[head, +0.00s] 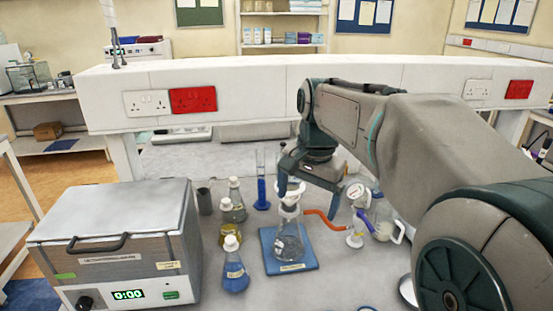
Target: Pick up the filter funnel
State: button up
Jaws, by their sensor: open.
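The white filter funnel (291,189) sits on the neck of a clear glass flask (288,243), which stands on a blue mat (271,262). An orange-red tube (315,213) runs from the flask's neck to the right. My gripper (308,201) points down over the funnel with its two fingers spread apart. The left finger overlaps the funnel's upper part in the head view. The right finger hangs to the right of it. I cannot tell whether either finger touches the funnel. Part of the funnel's top is hidden by the gripper.
A blue-liquid bottle (234,270), a yellow-liquid flask (229,233), a capped flask (235,205) and a blue cylinder (261,190) stand close on the left. A metal box unit (118,245) fills the left front.

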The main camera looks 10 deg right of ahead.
jog(key=w+r+m+g+p, duration=0.1)
jog(key=w+r+m+p, duration=0.1)
jog(key=w+r+m, duration=0.85)
jog(key=shift+n+h, duration=0.3)
jog(key=shift+n, duration=0.15)
jog(key=shift+w+a+f, duration=0.1)
jog(key=shift+w+f, duration=0.45)
jog(key=shift+f, duration=1.6)
jog(key=shift+w+a+f, duration=0.1)
jog(key=shift+w+f, duration=0.4)
jog(key=shift+f, duration=1.65)
jog(key=shift+w+f, duration=0.55)
jog(key=shift+f, duration=1.6)
jog(key=c, duration=1)
